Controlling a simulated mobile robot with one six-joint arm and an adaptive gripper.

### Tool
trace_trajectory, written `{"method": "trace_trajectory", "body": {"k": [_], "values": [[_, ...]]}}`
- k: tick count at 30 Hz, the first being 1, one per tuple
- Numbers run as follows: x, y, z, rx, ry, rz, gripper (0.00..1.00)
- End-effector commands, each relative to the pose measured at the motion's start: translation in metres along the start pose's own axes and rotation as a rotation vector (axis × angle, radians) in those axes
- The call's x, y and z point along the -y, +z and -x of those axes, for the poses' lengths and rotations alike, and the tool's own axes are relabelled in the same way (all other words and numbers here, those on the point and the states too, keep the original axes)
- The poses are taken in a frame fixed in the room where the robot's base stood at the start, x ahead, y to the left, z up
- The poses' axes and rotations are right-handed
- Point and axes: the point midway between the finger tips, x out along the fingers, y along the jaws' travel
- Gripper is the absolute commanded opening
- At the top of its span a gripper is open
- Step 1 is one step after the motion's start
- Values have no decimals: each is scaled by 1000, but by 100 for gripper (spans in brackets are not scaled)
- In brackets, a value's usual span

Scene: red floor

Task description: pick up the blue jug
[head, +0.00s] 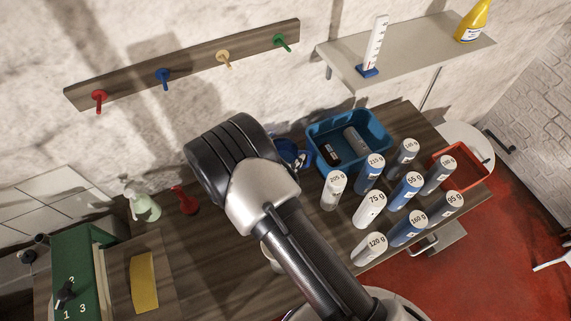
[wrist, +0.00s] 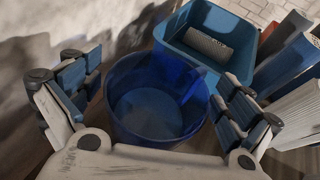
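The blue jug (wrist: 154,102) is a translucent blue, open-topped vessel standing on the wooden table. In the wrist view it sits between the two spread fingers of my gripper (wrist: 155,95), seen from above with its inside showing. I cannot tell whether the fingers touch it; gaps seem to show at its sides. In the head view only part of the jug (head: 289,153) shows beside my arm, which hides the rest. My gripper's fingers are hidden behind the arm in the head view.
A blue bin (head: 347,136) holding a dark item and a grey cylinder stands just behind the jug. Several labelled weight cylinders (head: 371,207) stand to the right. A red tray (head: 463,168) lies at the right edge. A red funnel-like object (head: 186,200) and a pale green bottle (head: 143,205) stand left.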

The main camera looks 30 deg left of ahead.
Motion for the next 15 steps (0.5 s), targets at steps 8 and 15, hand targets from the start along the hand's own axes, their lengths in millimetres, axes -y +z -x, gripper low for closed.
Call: {"method": "trace_trajectory", "body": {"k": [8, 15], "values": [[0, 0, 0, 0, 0, 0, 76], [0, 0, 0, 0, -1, 0, 60]]}}
